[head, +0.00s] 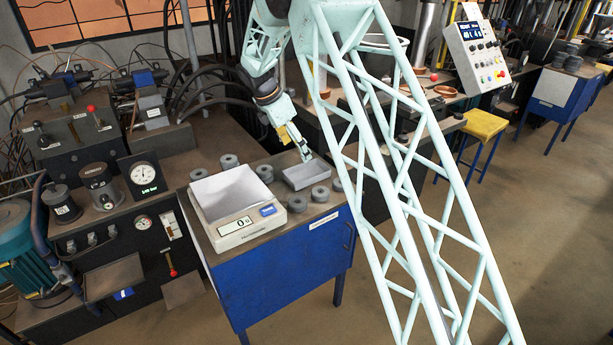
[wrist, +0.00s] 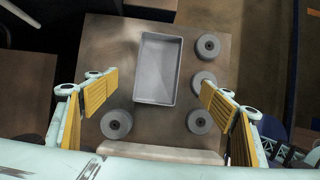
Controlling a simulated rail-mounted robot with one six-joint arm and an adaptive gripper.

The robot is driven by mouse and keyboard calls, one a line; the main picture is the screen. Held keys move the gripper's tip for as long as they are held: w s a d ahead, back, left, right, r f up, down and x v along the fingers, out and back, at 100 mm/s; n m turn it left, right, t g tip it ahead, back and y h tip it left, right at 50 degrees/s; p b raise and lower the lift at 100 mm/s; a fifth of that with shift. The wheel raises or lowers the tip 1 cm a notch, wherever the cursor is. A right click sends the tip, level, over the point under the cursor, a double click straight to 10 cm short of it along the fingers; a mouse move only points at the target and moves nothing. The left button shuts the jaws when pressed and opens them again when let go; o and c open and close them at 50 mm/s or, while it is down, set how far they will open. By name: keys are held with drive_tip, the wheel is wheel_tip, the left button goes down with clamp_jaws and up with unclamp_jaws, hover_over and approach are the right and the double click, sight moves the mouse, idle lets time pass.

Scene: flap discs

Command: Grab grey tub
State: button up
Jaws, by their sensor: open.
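The grey tub (wrist: 158,70) is a shallow, empty rectangular tray on the brown top of the blue cabinet (head: 285,265). In the head view the tub (head: 303,177) sits near the back right of that top, just below my gripper. My gripper (head: 303,150) is open, with its yellow-padded fingers pointing down. In the wrist view my gripper (wrist: 160,93) has its fingers wide apart, one to each side of the tub's near part. The fingers appear apart from the tub, and nothing is between them but the view of it.
Grey flap discs lie around the tub, including one (wrist: 117,124) at near left and one (wrist: 208,46) at far right. A white scale (head: 238,230) reading 0 with a tray on it stands left of the tub. A yellow stool (head: 485,125) is beyond.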

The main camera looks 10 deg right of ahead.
drive_tip(key=shift+f, duration=0.1)
idle(0.3)
approach(309, 175)
drive_tip(key=shift+s+d+f+b, duration=0.1)
drive_tip(key=shift+s+d+b, duration=0.15)
drive_tip(key=shift+b, duration=0.15)
drive_tip(key=shift+w+d+f, duration=0.1)
drive_tip(key=shift+d+f, duration=0.1)
drive_tip(key=shift+f, duration=0.3)
drive_tip(key=shift+f, duration=0.15)
drive_tip(key=shift+b+x, duration=0.45)
drive_tip(key=shift+x, duration=2.05)
drive_tip(key=shift+w+a, duration=0.15)
drive_tip(key=shift+w, duration=0.05)
drive_tip(key=c, duration=1)
